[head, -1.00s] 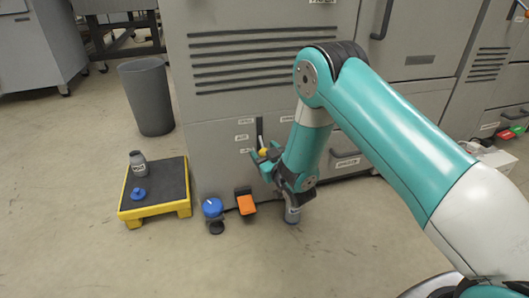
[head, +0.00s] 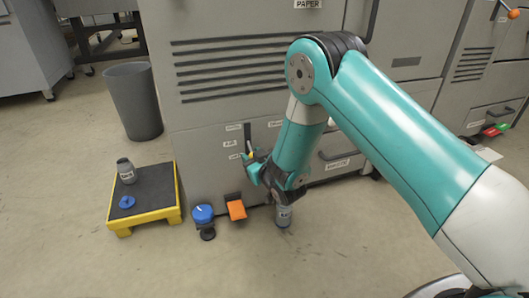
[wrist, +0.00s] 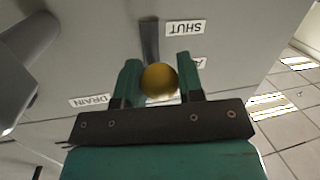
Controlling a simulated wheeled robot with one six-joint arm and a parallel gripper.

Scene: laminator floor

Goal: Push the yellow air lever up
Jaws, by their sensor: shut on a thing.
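The yellow air lever has a round yellow knob (wrist: 160,80) and a dark stem (wrist: 149,38) in the wrist view. My gripper (wrist: 158,78) has one green finger on each side of the knob and is shut on it. In the head view my gripper (head: 252,166) is at the lower front of the grey machine, beside the AIR label (head: 229,143) and the SHUT label (head: 234,156). The knob is mostly hidden there by the gripper. The SHUT label (wrist: 184,27) appears upside down next to the stem in the wrist view.
A DRAIN label (wrist: 89,101) and a grey handle (wrist: 28,60) are left in the wrist view. A yellow-edged platform (head: 150,216) is left, with open floor in front.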

